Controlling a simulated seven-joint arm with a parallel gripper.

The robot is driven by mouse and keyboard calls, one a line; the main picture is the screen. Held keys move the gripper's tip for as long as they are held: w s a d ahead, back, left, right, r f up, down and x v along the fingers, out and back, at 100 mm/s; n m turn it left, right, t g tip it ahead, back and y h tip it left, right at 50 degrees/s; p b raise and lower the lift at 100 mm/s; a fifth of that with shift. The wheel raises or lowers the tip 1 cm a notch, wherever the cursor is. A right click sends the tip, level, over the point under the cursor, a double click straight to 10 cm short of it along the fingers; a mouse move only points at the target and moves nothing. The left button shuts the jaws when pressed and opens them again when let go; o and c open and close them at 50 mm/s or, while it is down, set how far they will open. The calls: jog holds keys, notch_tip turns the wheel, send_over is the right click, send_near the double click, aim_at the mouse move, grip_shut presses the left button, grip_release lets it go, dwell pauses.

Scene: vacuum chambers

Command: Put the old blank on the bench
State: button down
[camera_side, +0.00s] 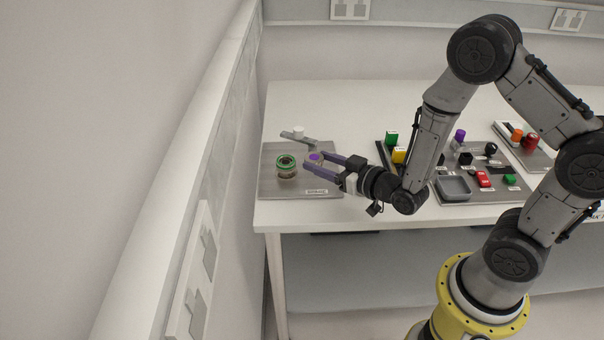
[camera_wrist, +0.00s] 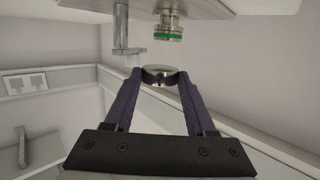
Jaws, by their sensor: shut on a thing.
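In the wrist view the blank (camera_wrist: 158,75) sits between the fingertips of my gripper (camera_wrist: 160,78). The blank is just right of a short metal chamber with a green ring (camera_side: 286,165), seeming apart from it. The chamber stands on a grey plate (camera_side: 271,184) on the white bench (camera_side: 335,101). In the wrist view the chamber (camera_wrist: 168,28) appears beyond the blank. The blank's exact height is hard to tell.
A grey bracket (camera_side: 296,136) with a white cap (camera_side: 299,131) is behind the chamber. Right of my gripper, a dark board holds several coloured pieces and a grey bin (camera_side: 453,188). Another tray (camera_side: 534,157) is farther right. A wall runs along the left; the back of the bench is clear.

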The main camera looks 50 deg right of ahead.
jog(key=shift+s+d+r+m+h, duration=0.1)
jog(key=shift+s+d+m+h, duration=0.25)
jog(key=shift+d+h, duration=0.2)
jog(key=shift+s+d+m+h, duration=0.25)
jog(key=shift+d+m+h, duration=0.15)
jog(key=shift+d, duration=0.2)
jog(key=s+a+r, duration=0.1)
jog(key=s+r, duration=0.1)
jog(key=r, duration=0.3)
jog(key=s+a+r, duration=0.2)
jog(key=r, duration=0.2)
jog(key=shift+a+r+h, duration=0.25)
jog(key=shift+r+h, duration=0.1)
jog(key=shift+h, duration=0.1)
jog(key=shift+m, duration=0.25)
jog(key=w+f, duration=0.1)
jog(key=w, duration=0.2)
jog(key=w+f, duration=0.1)
jog(key=w, duration=0.2)
jog(key=w+f, duration=0.2)
jog(key=shift+w, duration=0.4)
send_over(291, 165)
notch_tip(291, 165, down, 5)
jog(key=shift+f, duration=1.85)
jog(key=shift+f, duration=0.2)
